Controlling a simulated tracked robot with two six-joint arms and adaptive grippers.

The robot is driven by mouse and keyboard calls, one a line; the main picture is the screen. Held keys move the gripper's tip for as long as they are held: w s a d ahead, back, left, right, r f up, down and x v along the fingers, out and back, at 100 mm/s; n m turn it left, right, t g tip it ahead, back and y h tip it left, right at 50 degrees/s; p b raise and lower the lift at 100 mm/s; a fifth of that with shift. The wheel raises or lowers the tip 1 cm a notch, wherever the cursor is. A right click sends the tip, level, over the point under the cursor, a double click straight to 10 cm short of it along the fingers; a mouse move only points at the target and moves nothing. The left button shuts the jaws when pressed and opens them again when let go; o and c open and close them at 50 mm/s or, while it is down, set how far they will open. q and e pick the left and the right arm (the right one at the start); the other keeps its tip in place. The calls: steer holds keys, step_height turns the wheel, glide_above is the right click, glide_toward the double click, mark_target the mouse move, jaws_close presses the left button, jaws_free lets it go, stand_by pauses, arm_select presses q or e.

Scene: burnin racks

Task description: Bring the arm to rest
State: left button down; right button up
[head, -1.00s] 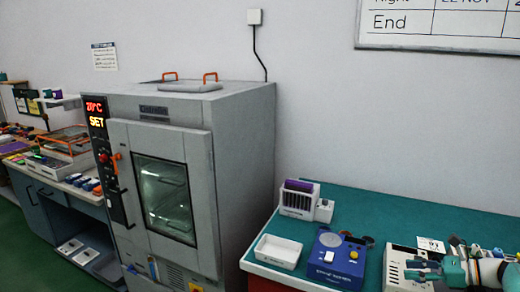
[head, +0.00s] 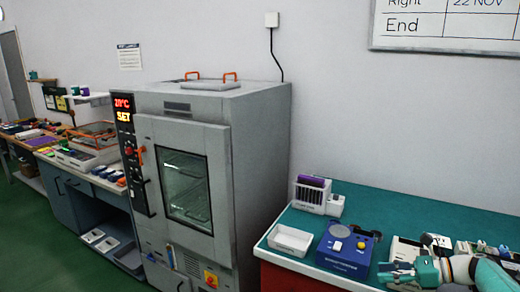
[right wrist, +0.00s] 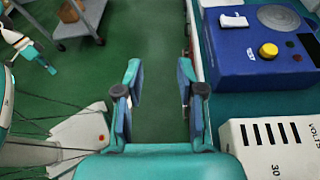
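My right gripper (head: 400,273) is at the lower right of the head view, by the front edge of the teal-topped bench. In the right wrist view the same gripper (right wrist: 160,95) has its two fingers apart, with only green floor between them. It is empty. My right arm comes in from the right edge of the head view. My left gripper is outside the head view. A small white and teal part (right wrist: 35,52) at the upper left of the right wrist view looks like my left arm's end; its fingers are too small to read.
On the teal bench (head: 385,205) are a white tray (head: 290,240), a blue device (head: 343,252), a rack with purple boards (head: 312,194) and a pale unit with slots (right wrist: 270,145). A grey oven (head: 255,170) stands left of the bench.

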steer(key=s+a+f+n+g+h, duration=0.1)
steer(key=s+a+f+n+g, duration=0.3)
steer(key=a+f, duration=0.6)
steer(key=s+a+f+g+h, duration=0.1)
steer(key=s+a+f+g, duration=0.2)
steer(key=s+a+f, duration=0.7)
steer(key=s+a+f+n+h, duration=0.3)
steer(key=s+f+n, duration=0.1)
steer(key=s+n, duration=0.5)
steer(key=s+a+f+n+t+h, duration=0.1)
steer(key=s+a+f+n+h, duration=0.2)
steer(key=s+n, duration=0.5)
steer(key=shift+s+f+n, duration=0.4)
steer(key=shift+f+n, duration=0.3)
